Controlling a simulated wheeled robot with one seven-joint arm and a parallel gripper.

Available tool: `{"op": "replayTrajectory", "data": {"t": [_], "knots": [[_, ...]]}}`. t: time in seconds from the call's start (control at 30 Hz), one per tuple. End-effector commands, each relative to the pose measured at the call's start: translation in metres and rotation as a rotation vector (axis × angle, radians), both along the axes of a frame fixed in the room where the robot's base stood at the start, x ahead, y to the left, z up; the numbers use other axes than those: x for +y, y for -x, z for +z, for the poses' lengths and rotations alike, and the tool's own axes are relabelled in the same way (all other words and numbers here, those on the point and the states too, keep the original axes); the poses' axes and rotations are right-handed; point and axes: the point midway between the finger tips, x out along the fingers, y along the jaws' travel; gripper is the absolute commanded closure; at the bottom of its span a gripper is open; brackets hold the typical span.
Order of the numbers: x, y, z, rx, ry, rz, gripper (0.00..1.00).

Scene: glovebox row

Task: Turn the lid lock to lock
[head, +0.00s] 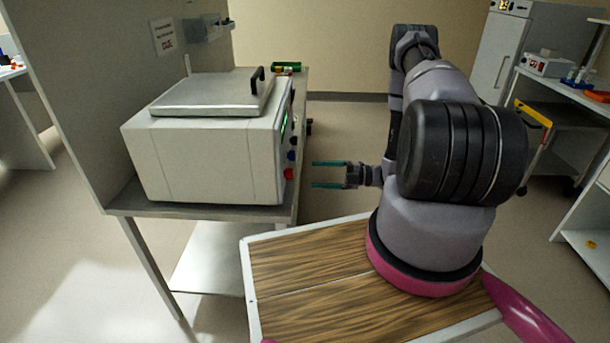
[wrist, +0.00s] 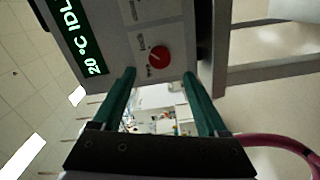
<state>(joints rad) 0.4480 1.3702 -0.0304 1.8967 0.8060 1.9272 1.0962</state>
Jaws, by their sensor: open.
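A pale box-shaped machine (head: 205,160) with a closed metal lid (head: 210,95) and a black lid handle (head: 257,80) stands on a bench at the left. A red knob (head: 289,174) is low on its front panel. In the wrist view the knob appears between and beyond the fingertips (wrist: 161,72).
A lit display (wrist: 82,35) reads "20 °C IDL", cut off at the edge. A blue knob (head: 292,155) and dark knobs sit near the red one. A grey partition (head: 90,90) stands behind the machine.

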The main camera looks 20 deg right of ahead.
Motion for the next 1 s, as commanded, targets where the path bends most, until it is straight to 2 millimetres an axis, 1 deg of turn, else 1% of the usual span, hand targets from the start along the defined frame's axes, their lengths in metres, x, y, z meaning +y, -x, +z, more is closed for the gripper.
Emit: {"op": "replayTrajectory", "data": {"t": [0.03,0.1,0.2,0.73,0.77,0.87,0.97,1.0], "knots": [[-0.008,0.002,0.0,-0.001,0.0,-0.003,0.24],[-0.015,0.004,0.0,-0.001,0.001,-0.002,0.24],[-0.022,0.007,0.0,0.0,0.001,0.0,0.24],[-0.024,0.007,0.002,-0.005,0.004,0.004,0.24],[-0.024,0.007,0.004,-0.014,0.008,0.009,0.24],[-0.021,0.002,0.023,-0.076,0.047,0.05,0.24],[-0.016,-0.003,0.057,-0.203,0.122,0.134,0.24],[-0.013,-0.003,0.074,-0.265,0.158,0.175,0.24]]}}
